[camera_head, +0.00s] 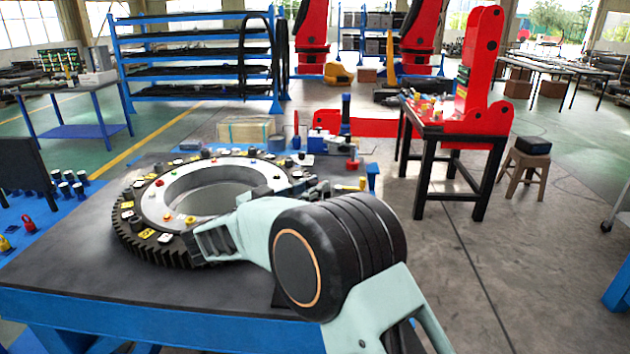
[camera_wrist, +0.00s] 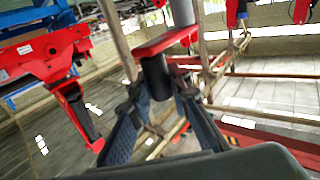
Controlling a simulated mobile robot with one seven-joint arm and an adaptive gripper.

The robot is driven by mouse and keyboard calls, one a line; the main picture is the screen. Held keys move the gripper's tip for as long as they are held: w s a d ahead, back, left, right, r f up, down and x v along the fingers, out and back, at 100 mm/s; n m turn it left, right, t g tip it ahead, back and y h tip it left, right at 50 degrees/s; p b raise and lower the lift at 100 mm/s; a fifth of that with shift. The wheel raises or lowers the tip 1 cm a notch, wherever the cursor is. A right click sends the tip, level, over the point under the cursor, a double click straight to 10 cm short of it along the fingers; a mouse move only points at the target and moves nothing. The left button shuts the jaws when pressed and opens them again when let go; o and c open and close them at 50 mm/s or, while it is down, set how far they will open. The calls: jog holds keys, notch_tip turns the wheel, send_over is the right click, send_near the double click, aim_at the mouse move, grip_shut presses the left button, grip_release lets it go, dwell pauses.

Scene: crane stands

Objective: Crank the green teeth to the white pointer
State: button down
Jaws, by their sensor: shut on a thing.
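A large dark toothed ring (camera_head: 165,250) with a pale inner rim lies on the dark-topped table, with small coloured knobs and yellow and white tags around its top. I cannot make out green teeth or a white pointer on it. My gripper (camera_wrist: 158,86) shows in the wrist view, its two blue-grey fingers closed around a black cylindrical handle (camera_wrist: 157,76). The handle hangs from a red crank arm (camera_wrist: 166,43). In the head view my arm covers the near right part of the ring, and I cannot clearly see the crank there.
The table (camera_head: 60,262) has free room at the ring's left front. A blue post (camera_head: 346,113) stands at its back right. A dark workbench (camera_head: 450,130) with small items and a stool (camera_head: 528,172) stand to the right. Blue shelving (camera_head: 195,97) stands behind.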

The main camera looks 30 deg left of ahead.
jog(key=shift+s+a+r+m+h, duration=0.1)
jog(key=shift+a+r+m+h, duration=0.15)
jog(key=shift+a+m+h, duration=0.2)
dwell(0.3)
jog(key=c, duration=1.8)
grip_release()
jog(key=shift+f, duration=0.1)
jog(key=shift+o, duration=0.2)
jog(key=shift+s, duration=0.1)
jog(key=v, duration=1.1)
jog(key=shift+s+a, duration=0.25)
jog(key=shift+s, duration=0.1)
